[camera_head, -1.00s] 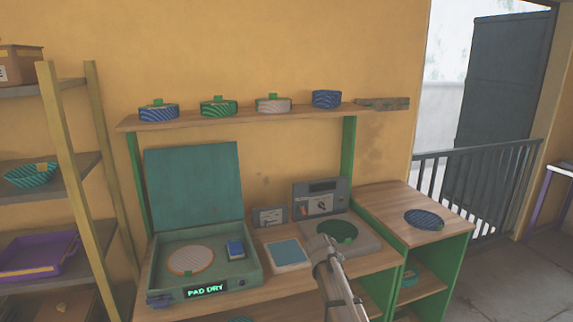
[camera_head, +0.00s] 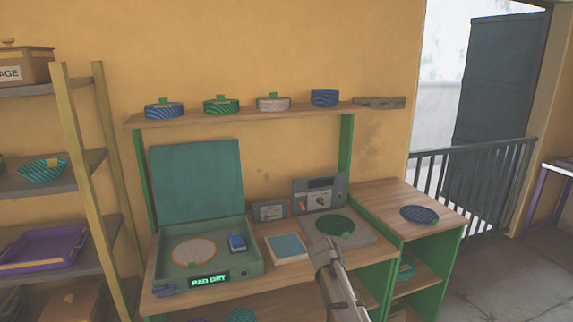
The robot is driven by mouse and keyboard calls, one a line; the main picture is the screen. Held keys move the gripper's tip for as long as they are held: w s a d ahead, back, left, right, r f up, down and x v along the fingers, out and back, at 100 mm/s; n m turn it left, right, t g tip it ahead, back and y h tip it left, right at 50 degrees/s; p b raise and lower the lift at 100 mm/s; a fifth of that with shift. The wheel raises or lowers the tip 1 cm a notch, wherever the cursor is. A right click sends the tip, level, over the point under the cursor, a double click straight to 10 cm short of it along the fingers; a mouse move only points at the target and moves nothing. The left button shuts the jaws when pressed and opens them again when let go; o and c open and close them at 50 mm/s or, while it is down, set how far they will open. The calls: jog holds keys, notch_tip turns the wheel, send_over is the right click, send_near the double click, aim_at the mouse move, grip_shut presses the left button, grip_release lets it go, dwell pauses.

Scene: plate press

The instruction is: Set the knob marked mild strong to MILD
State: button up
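A grey machine (camera_head: 318,193) stands at the back of the bench, with a pale panel and a small dark knob (camera_head: 321,200) on its upright face. The lettering and the knob's setting are too small to read. A round dark green plate (camera_head: 334,227) lies on the machine's flat base. My gripper (camera_head: 322,246) is in front of this base, below the panel and apart from the knob in the picture. Its fingertips are too small to tell whether it is open or shut.
An open teal press (camera_head: 208,249) with a lit "PAD DRY" display stands at left. A blue pad (camera_head: 287,247) and a small grey box (camera_head: 269,211) lie between. A side cabinet (camera_head: 392,200) stands at right, and a shelf (camera_head: 238,116) with round tins hangs above.

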jog(key=s+m+g+y+p, duration=0.3)
jog(key=s+g, duration=0.3)
jog(key=s, duration=2.1)
jog(key=shift+a+f+m+y, duration=0.2)
jog(key=shift+a+m+y, duration=0.05)
jog(key=shift+m+y, duration=0.55)
